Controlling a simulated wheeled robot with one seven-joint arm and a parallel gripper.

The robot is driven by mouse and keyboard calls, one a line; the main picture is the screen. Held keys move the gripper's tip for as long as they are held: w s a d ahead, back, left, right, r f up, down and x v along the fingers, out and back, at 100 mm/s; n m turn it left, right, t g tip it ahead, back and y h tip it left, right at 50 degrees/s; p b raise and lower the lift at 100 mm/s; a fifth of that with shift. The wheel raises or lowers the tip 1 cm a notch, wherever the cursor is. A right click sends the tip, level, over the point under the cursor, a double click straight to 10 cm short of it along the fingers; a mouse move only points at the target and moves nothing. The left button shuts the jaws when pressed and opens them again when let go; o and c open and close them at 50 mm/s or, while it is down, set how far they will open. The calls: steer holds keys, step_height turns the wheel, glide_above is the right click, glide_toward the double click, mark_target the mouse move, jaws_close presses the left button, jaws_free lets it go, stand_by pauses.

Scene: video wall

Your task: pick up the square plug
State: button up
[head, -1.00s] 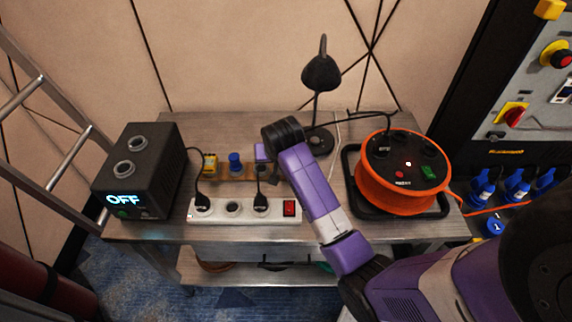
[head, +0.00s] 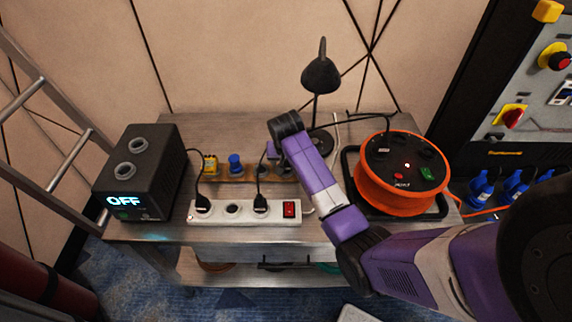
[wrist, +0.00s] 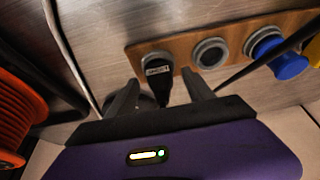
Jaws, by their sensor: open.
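A black plug with a small pale label (wrist: 158,72) sits in a grey round socket at one end of a wooden board (wrist: 182,48). The label is too blurred to read, so I cannot tell if this is the square plug. My gripper (wrist: 163,84) is open, its two dark fingers on either side of this plug. I cannot tell if they touch it. In the head view my arm mostly hides my gripper and this plug. A blue round plug (head: 235,163) and a yellow, boxy plug (head: 210,165) stand farther left on the same board (head: 222,178).
An empty socket (wrist: 210,53) lies beside the black plug, and a dark cable crosses near my right finger. A white power strip (head: 232,219) lies in front of the board. An orange cable reel (head: 388,196), a lamp (head: 321,76) and a black "OFF" box (head: 137,171) stand around.

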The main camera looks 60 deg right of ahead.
steer(key=shift+f, duration=0.1)
steer(key=shift+c, duration=0.2)
jaws_close()
